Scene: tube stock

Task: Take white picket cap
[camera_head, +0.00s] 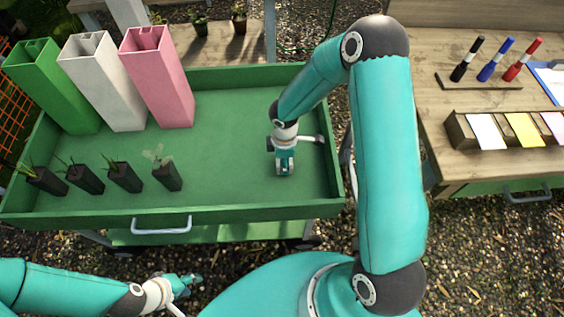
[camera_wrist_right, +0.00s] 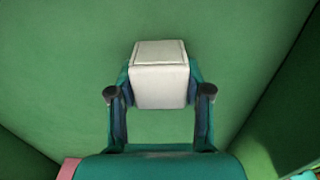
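A white block-shaped picket cap (camera_wrist_right: 160,75) sits between the two fingers of my right gripper (camera_wrist_right: 160,98) in the right wrist view. The fingers press against its left and right sides, with green tray floor behind it. In the head view my right gripper (camera_head: 284,168) points down into the right part of the green tray; the cap is hard to make out there. My left gripper (camera_head: 187,283) is low in the head view, in front of the tray and away from the cap. Its fingers are too small to read as open or shut.
Green (camera_head: 55,88), white (camera_head: 108,85) and pink (camera_head: 160,80) square tubes lean at the tray's (camera_head: 240,212) back left. Several small dark plant pots (camera_head: 125,177) line its front left. A wooden table (camera_head: 440,65) with markers and coloured cards stands right. The tray's middle is clear.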

